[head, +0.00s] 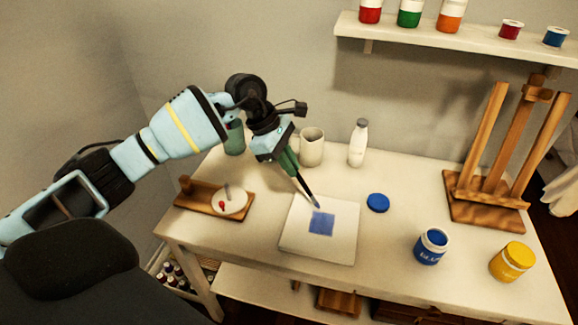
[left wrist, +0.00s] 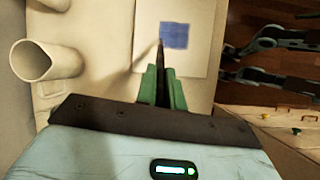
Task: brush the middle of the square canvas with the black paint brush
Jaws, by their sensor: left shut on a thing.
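The square white canvas (head: 290,238) lies flat on the table with a blue painted square (head: 321,222) in its middle. It also shows in the left wrist view (left wrist: 205,55). My left gripper (head: 287,158) is above the back edge of the canvas, shut on the black paint brush (head: 306,190). The brush slants down to the right, and its tip is bluish, at or just above the upper edge of the blue square; I cannot tell if it touches. In the left wrist view the brush (left wrist: 161,62) sticks out between the green fingers (left wrist: 162,86). My right gripper is not in view.
An open blue paint jar (head: 431,246), its blue lid (head: 378,203) and a yellow jar (head: 512,261) are to the right. A mug (head: 312,148) and white bottle (head: 358,143) stand behind. A wooden easel (head: 497,205) is at the right, a palette board (head: 200,195) at the left.

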